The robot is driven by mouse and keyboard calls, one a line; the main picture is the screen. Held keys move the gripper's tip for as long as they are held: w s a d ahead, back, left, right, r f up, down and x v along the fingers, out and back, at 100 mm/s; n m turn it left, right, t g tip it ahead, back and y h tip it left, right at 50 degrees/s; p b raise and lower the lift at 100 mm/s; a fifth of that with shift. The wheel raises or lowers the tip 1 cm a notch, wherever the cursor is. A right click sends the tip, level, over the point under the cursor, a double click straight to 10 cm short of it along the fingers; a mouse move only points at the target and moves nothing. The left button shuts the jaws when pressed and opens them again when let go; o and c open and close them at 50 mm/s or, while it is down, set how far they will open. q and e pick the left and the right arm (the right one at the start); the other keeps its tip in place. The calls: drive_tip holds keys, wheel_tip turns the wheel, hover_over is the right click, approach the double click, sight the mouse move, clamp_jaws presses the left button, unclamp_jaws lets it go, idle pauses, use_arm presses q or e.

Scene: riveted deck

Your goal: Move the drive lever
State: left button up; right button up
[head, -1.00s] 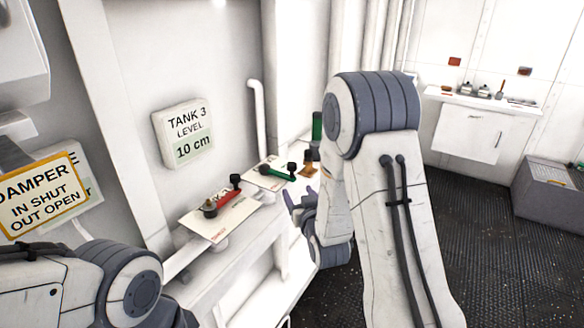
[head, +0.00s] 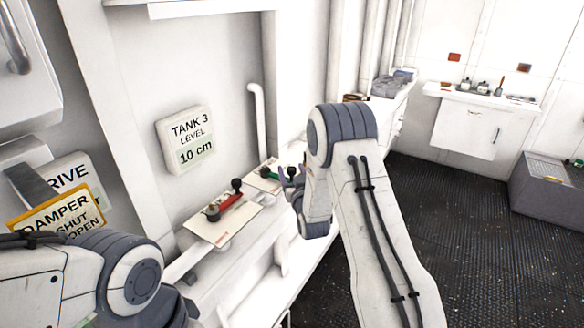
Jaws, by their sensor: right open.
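A red lever (head: 231,201) with a black knob lies along a pale plate (head: 246,222) on the white ledge. A green lever (head: 267,173) lies on another plate behind it, partly hidden by my right gripper. I cannot read the plates' labels, so I cannot tell which is the drive lever. My right gripper (head: 291,173) is open, its purple fingertips around or in front of a dark knob near the green lever. Contact cannot be told. My left arm comes in at the lower left; its gripper is not in view.
A "TANK 3 LEVEL 10 cm" sign (head: 186,139) hangs on the wall above the ledge. At the left, a yellow-edged "DAMPER" sign (head: 57,218) overlaps a "DRIVE" sign (head: 72,174). A white pipe (head: 259,120) runs down the wall. The dark floor (head: 450,230) at right is clear.

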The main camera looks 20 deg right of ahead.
drive_tip(key=shift+w, duration=0.15)
clamp_jaws()
idle(1.4)
